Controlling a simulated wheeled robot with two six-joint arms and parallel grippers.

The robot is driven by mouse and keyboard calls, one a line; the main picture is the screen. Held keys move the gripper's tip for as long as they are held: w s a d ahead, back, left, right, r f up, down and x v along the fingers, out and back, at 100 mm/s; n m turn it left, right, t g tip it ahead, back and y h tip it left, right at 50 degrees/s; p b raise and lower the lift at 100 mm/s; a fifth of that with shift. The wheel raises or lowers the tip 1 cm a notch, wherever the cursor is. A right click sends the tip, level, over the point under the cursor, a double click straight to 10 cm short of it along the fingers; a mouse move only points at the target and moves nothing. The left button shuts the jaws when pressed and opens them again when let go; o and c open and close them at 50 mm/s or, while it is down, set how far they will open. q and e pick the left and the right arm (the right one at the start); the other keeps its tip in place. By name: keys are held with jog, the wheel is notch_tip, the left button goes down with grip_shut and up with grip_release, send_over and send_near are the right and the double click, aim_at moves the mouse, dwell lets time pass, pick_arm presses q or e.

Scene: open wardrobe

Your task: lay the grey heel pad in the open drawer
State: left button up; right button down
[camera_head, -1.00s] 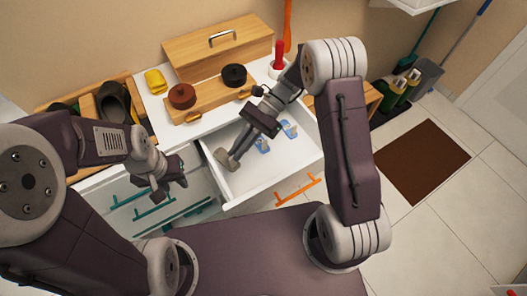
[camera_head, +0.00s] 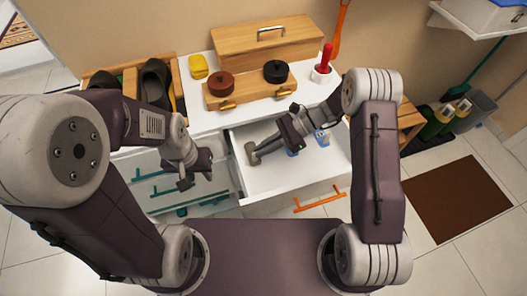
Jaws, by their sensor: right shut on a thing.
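The open white drawer (camera_head: 300,180) with an orange handle (camera_head: 320,199) is in the middle of the head view. My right gripper (camera_head: 264,149) reaches into it from the right and is shut on the grey heel pad (camera_head: 252,154). The pad is over the left part of the drawer; I cannot tell whether it touches the drawer floor. Pale blue items (camera_head: 321,137) lie further right in the drawer, partly hidden by my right arm. My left gripper (camera_head: 195,178) hangs left of the drawer, in front of the teal-handled drawers; its jaw opening is unclear.
On the white top stand a wooden box (camera_head: 255,45), a red-brown tin (camera_head: 221,84), a black tin (camera_head: 276,71), a yellow block (camera_head: 198,66) and a red-handled brush (camera_head: 324,62). A shoe crate (camera_head: 178,72) is at left. The drawer's front half is clear.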

jog(key=shift+w+f, duration=0.1)
jog(key=shift+f, duration=0.7)
jog(key=c, duration=1.5)
grip_release()
jog(key=shift+f, duration=0.1)
jog(key=shift+c, duration=0.2)
jog(key=shift+r, duration=0.25)
jog(key=v, duration=1.2)
jog(key=shift+f+p, duration=0.15)
jog(key=shift+p, duration=0.25)
